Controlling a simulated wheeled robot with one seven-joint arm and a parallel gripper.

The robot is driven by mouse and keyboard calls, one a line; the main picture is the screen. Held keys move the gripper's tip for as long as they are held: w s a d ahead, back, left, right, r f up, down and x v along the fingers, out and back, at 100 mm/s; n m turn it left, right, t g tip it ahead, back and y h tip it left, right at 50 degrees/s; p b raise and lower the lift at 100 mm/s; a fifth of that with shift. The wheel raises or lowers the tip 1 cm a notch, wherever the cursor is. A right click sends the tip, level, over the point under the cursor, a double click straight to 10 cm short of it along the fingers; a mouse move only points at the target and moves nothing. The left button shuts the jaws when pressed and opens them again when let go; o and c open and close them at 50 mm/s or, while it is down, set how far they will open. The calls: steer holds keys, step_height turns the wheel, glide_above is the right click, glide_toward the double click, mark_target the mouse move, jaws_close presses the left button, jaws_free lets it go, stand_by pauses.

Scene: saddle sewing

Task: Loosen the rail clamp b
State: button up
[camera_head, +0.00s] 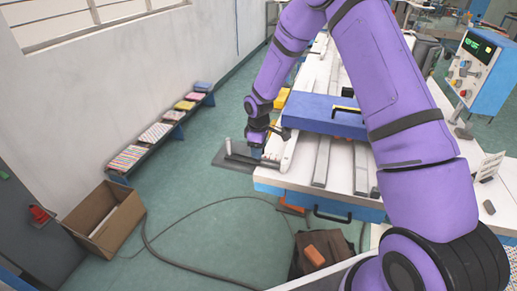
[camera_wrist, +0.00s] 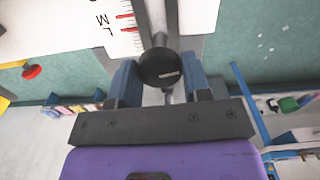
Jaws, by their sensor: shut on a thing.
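My gripper (camera_head: 256,147) points down at the near left corner of the white table, at the end of a rail. In the wrist view my gripper (camera_wrist: 161,82) has its two blue fingers on either side of a dark round-ended knob (camera_wrist: 160,68) on a grey bar. It is shut on this knob, which I take for the handle of rail clamp b; no label shows. In the head view the clamp is mostly hidden behind the fingers.
The white table (camera_head: 277,178) carries long grey rails (camera_head: 322,160) and a blue block (camera_head: 325,115). A white plate with letters and red marks (camera_wrist: 105,28) lies beside the knob. A cardboard box (camera_head: 105,217) and a cable (camera_head: 150,240) are on the floor.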

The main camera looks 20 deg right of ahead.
steer(key=shift+n, duration=0.3)
stand_by(0.4)
steer(key=o, duration=0.9)
steer(key=shift+o, duration=0.2)
step_height(320, 180, up, 11)
steer(key=shift+f, duration=0.1)
